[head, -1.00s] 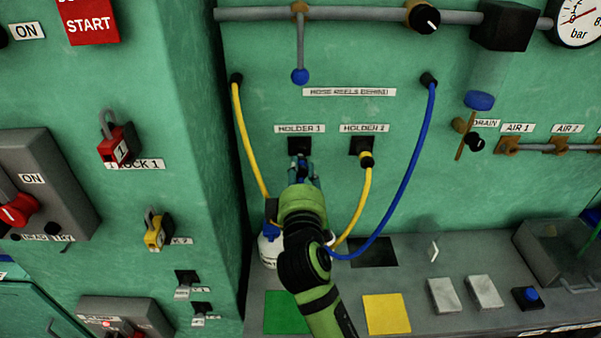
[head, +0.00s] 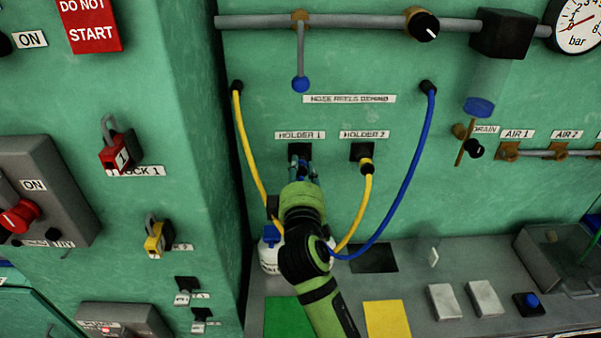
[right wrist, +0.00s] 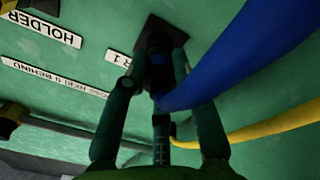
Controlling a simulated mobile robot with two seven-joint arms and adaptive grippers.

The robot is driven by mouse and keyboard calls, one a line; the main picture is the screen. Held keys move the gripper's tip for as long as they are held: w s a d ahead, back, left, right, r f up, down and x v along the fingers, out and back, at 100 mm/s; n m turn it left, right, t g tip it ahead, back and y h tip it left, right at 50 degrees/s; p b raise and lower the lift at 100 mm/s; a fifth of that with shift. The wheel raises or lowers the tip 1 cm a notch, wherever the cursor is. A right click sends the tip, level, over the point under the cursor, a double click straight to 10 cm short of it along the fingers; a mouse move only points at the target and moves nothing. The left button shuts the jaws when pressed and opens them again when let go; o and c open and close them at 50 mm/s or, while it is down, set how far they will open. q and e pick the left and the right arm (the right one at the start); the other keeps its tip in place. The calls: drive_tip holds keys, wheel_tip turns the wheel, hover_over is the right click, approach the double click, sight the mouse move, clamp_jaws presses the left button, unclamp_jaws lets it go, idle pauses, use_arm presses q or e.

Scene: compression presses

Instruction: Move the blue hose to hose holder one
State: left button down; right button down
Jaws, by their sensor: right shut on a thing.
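The blue hose (head: 412,165) hangs from a black outlet at the upper right and loops down to my right gripper (head: 303,168). The gripper is shut on its end, right at the black block of hose holder one (head: 299,149), under the "HOLDER 1" label. In the right wrist view, the blue hose (right wrist: 215,75) runs between the fingers of my right gripper (right wrist: 160,68), close against the dark holder block (right wrist: 155,34). The fingers hide the hose end, so I cannot tell whether it is seated. My left gripper is not in view.
A yellow hose (head: 367,195) sits in holder two (head: 360,151), just right of my gripper, and loops behind my arm. A white bottle (head: 268,255) stands left of my arm. The bench (head: 420,310) carries green and yellow squares.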

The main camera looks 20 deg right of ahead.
drive_tip(key=shift+w+r, duration=0.1)
drive_tip(key=shift+w, duration=0.1)
drive_tip(key=c, duration=0.9)
unclamp_jaws()
drive_tip(key=shift+c, duration=0.2)
drive_tip(key=v, duration=0.7)
drive_tip(key=shift+s, duration=0.25)
